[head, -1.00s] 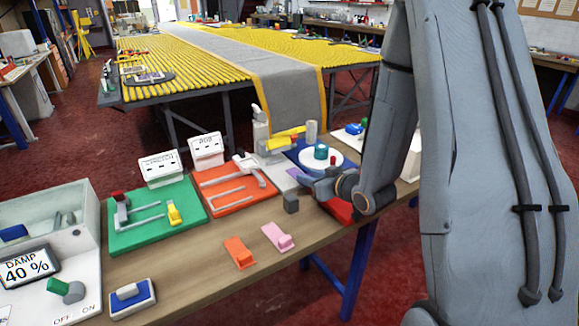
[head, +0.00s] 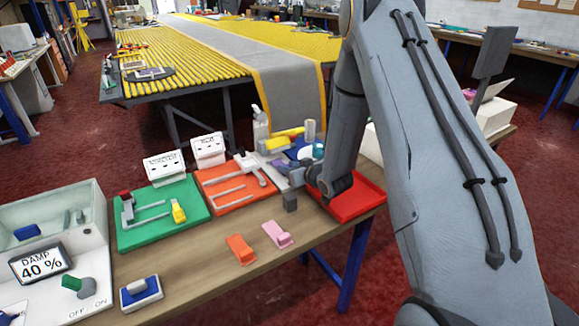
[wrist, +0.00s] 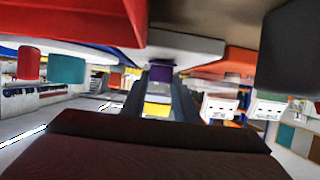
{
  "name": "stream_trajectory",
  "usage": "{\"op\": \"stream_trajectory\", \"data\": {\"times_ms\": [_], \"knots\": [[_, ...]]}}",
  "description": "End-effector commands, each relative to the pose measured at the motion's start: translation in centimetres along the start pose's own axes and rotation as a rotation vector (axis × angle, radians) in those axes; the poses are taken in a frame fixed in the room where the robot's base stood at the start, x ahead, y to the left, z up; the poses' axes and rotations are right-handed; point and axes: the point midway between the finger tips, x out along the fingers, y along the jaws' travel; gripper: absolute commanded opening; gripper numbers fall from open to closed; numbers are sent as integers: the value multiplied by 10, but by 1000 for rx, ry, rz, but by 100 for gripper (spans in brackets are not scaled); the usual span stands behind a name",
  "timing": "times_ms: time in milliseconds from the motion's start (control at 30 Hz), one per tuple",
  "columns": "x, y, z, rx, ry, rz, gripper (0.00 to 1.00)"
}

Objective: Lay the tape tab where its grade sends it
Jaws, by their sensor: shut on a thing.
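My gripper (head: 286,174) is low over the bench, by the right edge of the orange-red board (head: 222,196). In the wrist view my dark fingers (wrist: 158,92) are shut on a small purple tab (wrist: 160,73), seen only in part. The green board (head: 140,232) lies to the left with a yellow tab (head: 179,211) on it. White signs with dark markings stand behind the green board (head: 165,168) and the orange-red board (head: 208,149); I cannot read them. A red tray (head: 365,202) lies right of my gripper, partly behind my arm.
An orange tab (head: 240,248) and a pink tab (head: 277,234) lie at the bench front. The damp meter (head: 42,264) reads 40 %. A teal cup (head: 318,150) stands behind, close to my arm.

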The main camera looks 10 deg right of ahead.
Motion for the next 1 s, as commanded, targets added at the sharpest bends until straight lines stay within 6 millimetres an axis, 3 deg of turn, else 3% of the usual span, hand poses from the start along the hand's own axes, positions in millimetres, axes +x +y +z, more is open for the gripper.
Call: {"op": "stream_trajectory", "data": {"times_ms": [467, 500, 567, 1000], "knots": [[3, 0, 7, 0, 1, 0, 2], [2, 0, 6, 0, 1, 0, 34], [2, 0, 6, 0, 1, 0, 44], [-4, 1, 2, 0, 1, 1, 46]]}}
